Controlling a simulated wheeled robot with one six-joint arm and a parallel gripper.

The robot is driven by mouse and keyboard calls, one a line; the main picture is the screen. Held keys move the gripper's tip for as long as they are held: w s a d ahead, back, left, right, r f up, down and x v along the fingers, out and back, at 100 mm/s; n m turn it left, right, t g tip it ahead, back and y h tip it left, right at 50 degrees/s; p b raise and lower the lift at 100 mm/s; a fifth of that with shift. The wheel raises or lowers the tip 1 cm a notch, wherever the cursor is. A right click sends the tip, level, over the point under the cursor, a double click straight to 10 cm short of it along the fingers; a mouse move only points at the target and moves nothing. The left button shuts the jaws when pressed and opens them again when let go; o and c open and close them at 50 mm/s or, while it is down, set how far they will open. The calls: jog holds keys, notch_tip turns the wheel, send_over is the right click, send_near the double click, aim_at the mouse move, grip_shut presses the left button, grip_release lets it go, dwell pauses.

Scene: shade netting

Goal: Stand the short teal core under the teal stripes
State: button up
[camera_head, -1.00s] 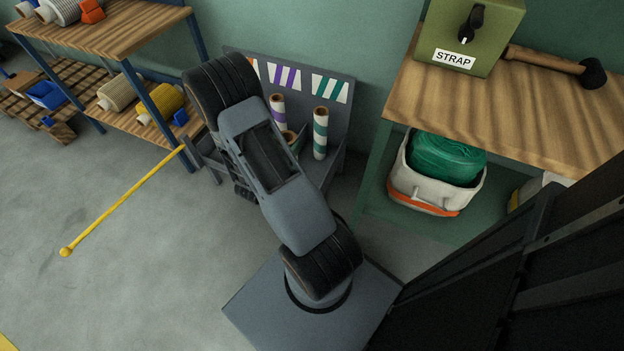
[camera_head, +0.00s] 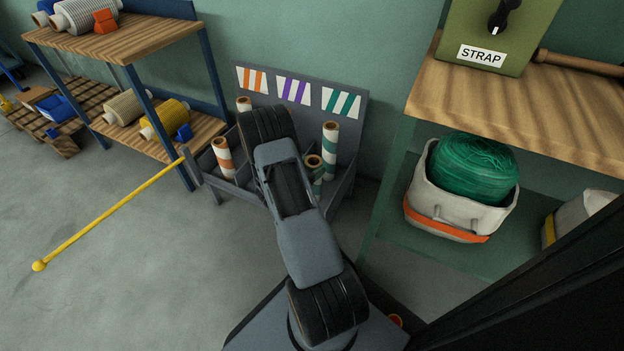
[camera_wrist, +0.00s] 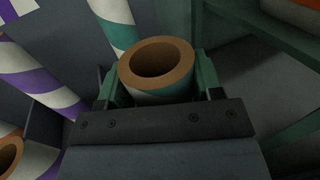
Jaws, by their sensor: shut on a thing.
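The short teal core (camera_wrist: 160,85), a white tube with teal stripes and a brown open end, is between the fingers of my gripper (camera_wrist: 160,92), which is shut on it. In the head view the core (camera_head: 316,174) looks near upright, just in front of a taller teal core (camera_head: 330,147). The teal stripes (camera_head: 341,102) are on the right of the rack's back panel, above and behind both cores. My arm hides the gripper in the head view. I cannot tell whether the held core's foot touches the rack floor.
The grey rack (camera_head: 350,180) also has purple (camera_head: 293,91) and orange stripes (camera_head: 251,79). Orange-striped cores (camera_head: 224,160) stand at left; purple-striped cores (camera_wrist: 45,82) show at left in the wrist view. A green bench (camera_head: 385,190) with a white bag (camera_head: 450,205) is close on the right.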

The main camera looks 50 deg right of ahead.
notch_tip(320, 180, down, 6)
jog(key=w+d+b, duration=0.1)
jog(key=b, duration=0.1)
jog(key=shift+w+d+r+b, duration=0.15)
jog(key=shift+w+d+b, duration=0.05)
jog(key=shift+w+b, duration=0.2)
jog(key=o, duration=1.3)
